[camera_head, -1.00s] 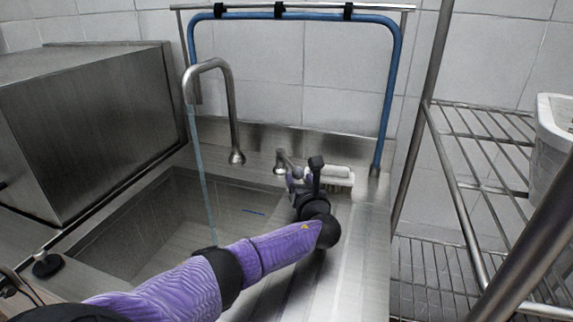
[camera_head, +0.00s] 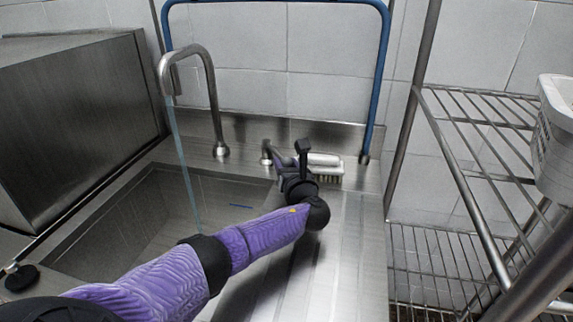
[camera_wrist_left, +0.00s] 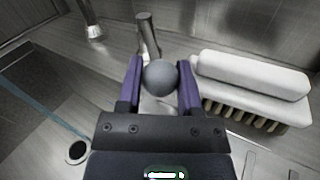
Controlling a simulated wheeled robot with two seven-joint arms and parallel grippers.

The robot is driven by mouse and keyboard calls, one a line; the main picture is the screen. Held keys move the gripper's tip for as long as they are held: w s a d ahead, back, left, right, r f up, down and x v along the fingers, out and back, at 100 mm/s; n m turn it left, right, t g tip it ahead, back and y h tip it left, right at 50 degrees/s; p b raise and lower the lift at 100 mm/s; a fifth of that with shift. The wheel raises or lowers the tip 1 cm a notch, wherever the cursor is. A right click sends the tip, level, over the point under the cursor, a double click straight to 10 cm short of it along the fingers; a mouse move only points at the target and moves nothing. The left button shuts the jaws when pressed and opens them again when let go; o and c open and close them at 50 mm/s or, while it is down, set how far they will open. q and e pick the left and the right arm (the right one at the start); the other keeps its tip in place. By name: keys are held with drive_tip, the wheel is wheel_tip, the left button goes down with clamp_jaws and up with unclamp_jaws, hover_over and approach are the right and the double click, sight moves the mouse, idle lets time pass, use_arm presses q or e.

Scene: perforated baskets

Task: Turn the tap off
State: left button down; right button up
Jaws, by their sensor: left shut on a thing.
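The metal tap (camera_head: 213,100) has a curved spout over the sink basin (camera_head: 100,225). A thin stream of water (camera_head: 184,160) runs from the spout down into the basin. The tap's lever handle (camera_head: 267,150) stands on the counter to the right of the spout base. In the left wrist view the handle's grey ball knob (camera_wrist_left: 159,77) sits between the two purple fingers. My left gripper (camera_head: 279,160) is shut on this knob; in the head view the gripper and wrist partly hide it. My right gripper is not in view.
A white brush (camera_head: 325,165) lies on the counter just right of the gripper and shows large in the left wrist view (camera_wrist_left: 250,80). A blue hose (camera_head: 384,70) arches behind. A wire rack (camera_head: 490,150) with a white perforated basket (camera_head: 555,135) stands right.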

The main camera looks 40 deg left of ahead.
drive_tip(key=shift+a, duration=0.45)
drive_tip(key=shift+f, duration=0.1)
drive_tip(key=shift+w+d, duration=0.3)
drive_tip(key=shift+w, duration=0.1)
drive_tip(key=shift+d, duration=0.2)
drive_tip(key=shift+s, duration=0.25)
